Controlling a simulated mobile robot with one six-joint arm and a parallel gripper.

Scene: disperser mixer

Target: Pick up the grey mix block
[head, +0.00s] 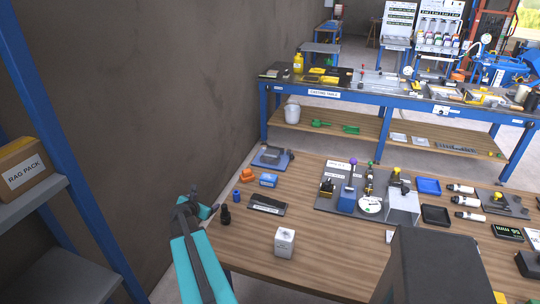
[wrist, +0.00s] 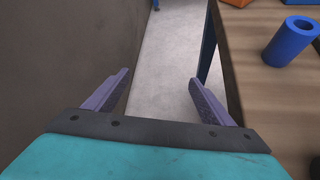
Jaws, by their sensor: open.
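A small light-grey block (head: 284,242), which looks like the grey mix block, stands on the near part of the wooden table (head: 255,262) in the head view. It has marks on its faces too small to read. My gripper (head: 203,202) is at the table's left edge, left of the block and apart from it. In the wrist view my gripper (wrist: 158,86) has its two fingers spread wide, with only floor and wall between them. The block is not in the wrist view.
A black fitting (head: 225,214) and a blue cylinder (head: 237,196), also in the wrist view (wrist: 291,41), stand near my gripper. A dark tray-like piece (head: 267,204) lies behind the block. A grey mixer board (head: 330,207) is farther right. Bare wood surrounds the block.

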